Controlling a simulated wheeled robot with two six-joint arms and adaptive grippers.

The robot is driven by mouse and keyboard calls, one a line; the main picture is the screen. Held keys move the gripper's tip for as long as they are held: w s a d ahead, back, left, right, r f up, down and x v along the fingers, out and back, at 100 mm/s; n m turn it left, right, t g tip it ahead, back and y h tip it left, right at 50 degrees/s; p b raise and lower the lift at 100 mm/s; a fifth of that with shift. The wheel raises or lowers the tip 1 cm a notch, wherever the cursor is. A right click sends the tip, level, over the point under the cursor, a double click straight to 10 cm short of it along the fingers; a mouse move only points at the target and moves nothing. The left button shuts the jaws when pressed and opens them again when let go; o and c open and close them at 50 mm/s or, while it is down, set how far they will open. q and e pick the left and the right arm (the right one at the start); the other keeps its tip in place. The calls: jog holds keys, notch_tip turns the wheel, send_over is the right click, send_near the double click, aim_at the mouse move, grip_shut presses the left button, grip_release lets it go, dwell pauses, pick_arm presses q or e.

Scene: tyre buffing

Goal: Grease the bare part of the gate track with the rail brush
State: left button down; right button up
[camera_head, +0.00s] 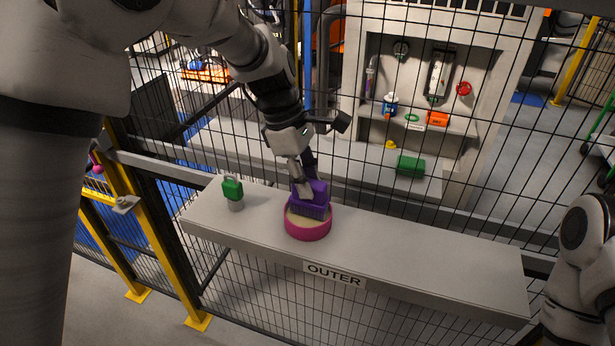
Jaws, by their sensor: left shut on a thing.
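My left gripper (307,181) is shut on a purple block-shaped brush (312,208), most likely the rail brush. It holds the brush over a round magenta tub (307,231) with a pale cream filling. The brush's lower edge is at the filling and seems to touch it; the bristles are hard to make out. The tub stands on the grey shelf marked OUTER (420,257). I cannot pick out the gate track or its bare part for certain. My right arm shows at the right edge, but its gripper is out of view.
A green padlock-like thing (233,189) sits on a small grey cylinder at the shelf's left end. The shelf's right half is clear. Black wire mesh stands behind the shelf. Beyond it are a green box (410,166) and a small yellow thing (391,145).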

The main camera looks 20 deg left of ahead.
pick_arm(q)
jog(key=shift+f, duration=0.5)
dwell(0.8)
jog(key=shift+s, duration=0.1)
jog(key=shift+r, duration=3.55)
jog(key=c, duration=1.8)
grip_release()
grip_shut()
